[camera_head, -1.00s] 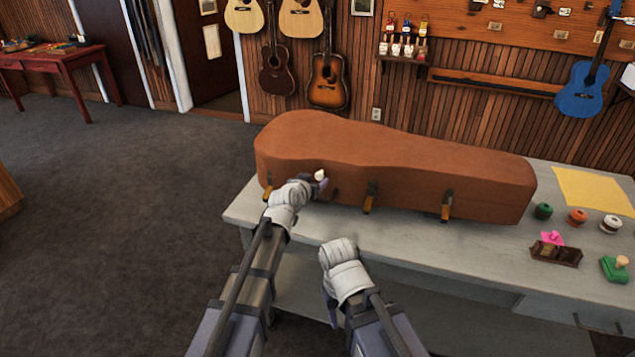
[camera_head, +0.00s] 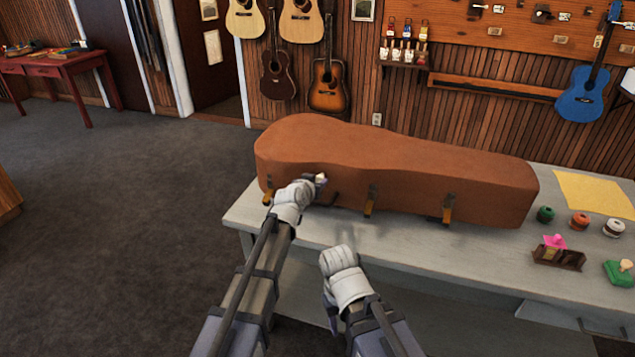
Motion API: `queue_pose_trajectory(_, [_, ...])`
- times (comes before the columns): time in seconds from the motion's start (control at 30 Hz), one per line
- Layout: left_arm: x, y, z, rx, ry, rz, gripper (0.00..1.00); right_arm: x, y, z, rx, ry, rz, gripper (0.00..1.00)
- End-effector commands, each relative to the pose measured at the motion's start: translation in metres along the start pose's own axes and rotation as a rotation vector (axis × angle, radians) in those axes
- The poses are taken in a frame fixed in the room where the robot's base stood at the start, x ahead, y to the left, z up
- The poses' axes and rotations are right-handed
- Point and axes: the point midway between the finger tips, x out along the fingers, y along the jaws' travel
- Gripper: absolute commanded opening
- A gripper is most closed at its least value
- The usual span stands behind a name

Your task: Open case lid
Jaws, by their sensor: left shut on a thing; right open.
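A brown instrument case (camera_head: 400,165) lies closed on the grey workbench, its wide end at the left. Brass-coloured latches show along its front: a left latch (camera_head: 268,192), a middle latch (camera_head: 370,201) and a right latch (camera_head: 447,208). My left gripper (camera_head: 319,181) is at the case's front, between the left and middle latches. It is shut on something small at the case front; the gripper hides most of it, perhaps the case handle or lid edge.
The grey workbench (camera_head: 480,254) has free room in front of the case. At its right are a yellow sheet (camera_head: 593,191), several small spools, a dark tray (camera_head: 558,258) and a green stamp (camera_head: 619,271). Guitars hang on the wall behind.

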Motion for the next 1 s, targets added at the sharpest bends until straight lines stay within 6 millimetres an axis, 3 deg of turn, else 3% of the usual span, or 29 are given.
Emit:
queue_pose_trajectory(0.1, [-0.0001,0.0,0.0001,0.0,0.0,0.0,0.0,0.0,0.0,0.0,0.0,0.0,0.0,0.5])
queue_pose_trajectory(1.0, [-0.0001,-0.0001,0.0001,0.0,0.0,0.0,0.0,0.0,0.0,0.0,0.0,0.0,0.0,0.5])
